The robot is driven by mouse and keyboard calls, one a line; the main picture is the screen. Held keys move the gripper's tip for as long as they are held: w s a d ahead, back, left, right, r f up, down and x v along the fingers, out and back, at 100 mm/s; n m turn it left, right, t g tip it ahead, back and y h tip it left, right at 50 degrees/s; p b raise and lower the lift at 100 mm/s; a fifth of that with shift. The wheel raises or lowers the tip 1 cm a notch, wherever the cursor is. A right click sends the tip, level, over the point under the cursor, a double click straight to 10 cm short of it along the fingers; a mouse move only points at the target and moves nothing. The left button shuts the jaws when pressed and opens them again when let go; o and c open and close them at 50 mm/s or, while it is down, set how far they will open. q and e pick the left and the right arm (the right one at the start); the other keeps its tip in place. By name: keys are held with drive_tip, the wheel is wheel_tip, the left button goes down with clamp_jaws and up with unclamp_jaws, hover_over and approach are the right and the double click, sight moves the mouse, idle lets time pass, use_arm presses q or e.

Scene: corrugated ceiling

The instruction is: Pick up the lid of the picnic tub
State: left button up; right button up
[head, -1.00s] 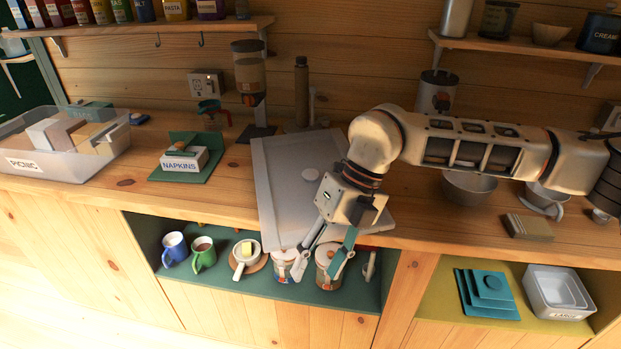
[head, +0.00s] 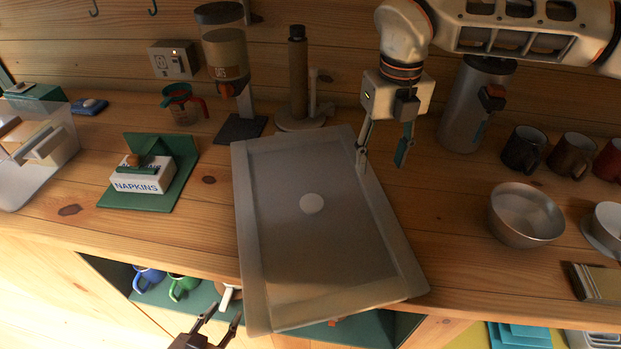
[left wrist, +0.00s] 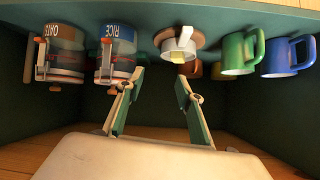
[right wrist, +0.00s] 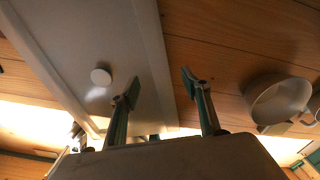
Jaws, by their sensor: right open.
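The lid (head: 285,245) is a large grey rectangular panel with a pale round knob, lying on the counter with its front end past the counter's front edge. It also shows in the right wrist view (right wrist: 95,35). My right gripper (head: 381,163) is open and empty at the lid's far right edge. One finger is by the lid and the other is over bare wood; I cannot tell whether it touches. The picnic tub (head: 50,172) is cut off at the left. My left gripper (head: 225,318) is open and empty, low before the shelf, and its fingers show in the left wrist view (left wrist: 158,82).
A napkin box (head: 145,184) stands left of the lid. A dispenser (head: 228,55) and a paper-towel holder (head: 298,75) stand behind it. A metal bowl (head: 525,215) and several mugs are at right. The shelf below holds a blue mug (left wrist: 280,57) and jars.

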sight(374, 189)
drive_tip(key=shift+w, duration=0.3)
drive_tip(key=shift+f, duration=0.3)
drive_tip(key=shift+s+f, duration=0.15)
drive_tip(key=shift+f, duration=0.45)
drive_tip(key=shift+s+f, duration=0.15)
drive_tip(key=shift+f, duration=0.4)
drive_tip(key=shift+s+f+p, duration=0.1)
drive_tip(key=shift+f+p, duration=0.45)
drive_tip(key=shift+f, duration=1.85)
drive_tip(key=c, duration=1.3)
